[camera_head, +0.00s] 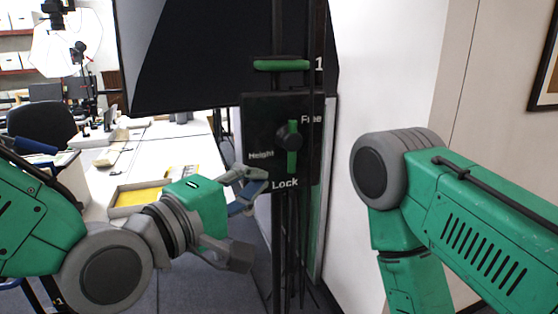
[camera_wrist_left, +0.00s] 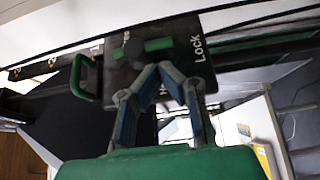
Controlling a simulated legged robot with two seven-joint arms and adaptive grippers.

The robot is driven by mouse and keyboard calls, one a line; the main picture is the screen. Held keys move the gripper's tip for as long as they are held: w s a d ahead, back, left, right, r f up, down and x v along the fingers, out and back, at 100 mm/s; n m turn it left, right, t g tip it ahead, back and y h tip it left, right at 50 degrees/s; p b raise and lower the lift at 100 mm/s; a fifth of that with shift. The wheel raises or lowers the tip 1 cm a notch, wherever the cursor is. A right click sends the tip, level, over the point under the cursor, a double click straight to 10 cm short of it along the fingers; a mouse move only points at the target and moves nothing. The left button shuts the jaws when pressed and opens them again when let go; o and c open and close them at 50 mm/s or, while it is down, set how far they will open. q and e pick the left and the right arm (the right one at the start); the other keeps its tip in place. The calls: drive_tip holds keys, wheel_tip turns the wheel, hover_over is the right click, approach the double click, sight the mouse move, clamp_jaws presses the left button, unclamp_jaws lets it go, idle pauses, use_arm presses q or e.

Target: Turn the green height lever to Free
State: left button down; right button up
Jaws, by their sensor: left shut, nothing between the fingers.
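The green height lever (camera_head: 292,160) sits on a dark panel (camera_head: 258,125) marked Height, with Free at the upper right and Lock at the bottom. The lever stands upright across a round dark hub, its longer part pointing down towards Lock. My left gripper (camera_head: 262,182) is shut and empty, just left of the lever's lower end and near the Lock label. In the left wrist view, the closed fingertips (camera_wrist_left: 160,68) appear just below the lever (camera_wrist_left: 157,44); I cannot tell whether they touch it. My right gripper is out of view; only its arm shows.
A green handle (camera_head: 281,65) is above the panel, on a dark post with a large black softbox (camera_head: 195,50) behind. Thin poles and cables hang below. A white table (camera_head: 125,185) with a yellow-lined tray (camera_head: 138,197) stands at left. A white wall is at right.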

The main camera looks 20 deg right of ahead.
sight(290, 145)
use_arm(q)
drive_tip(key=p+x, duration=0.1)
drive_tip(key=x, duration=0.5)
drive_tip(key=shift+d, duration=0.15)
drive_tip(key=shift+w+f, duration=0.1)
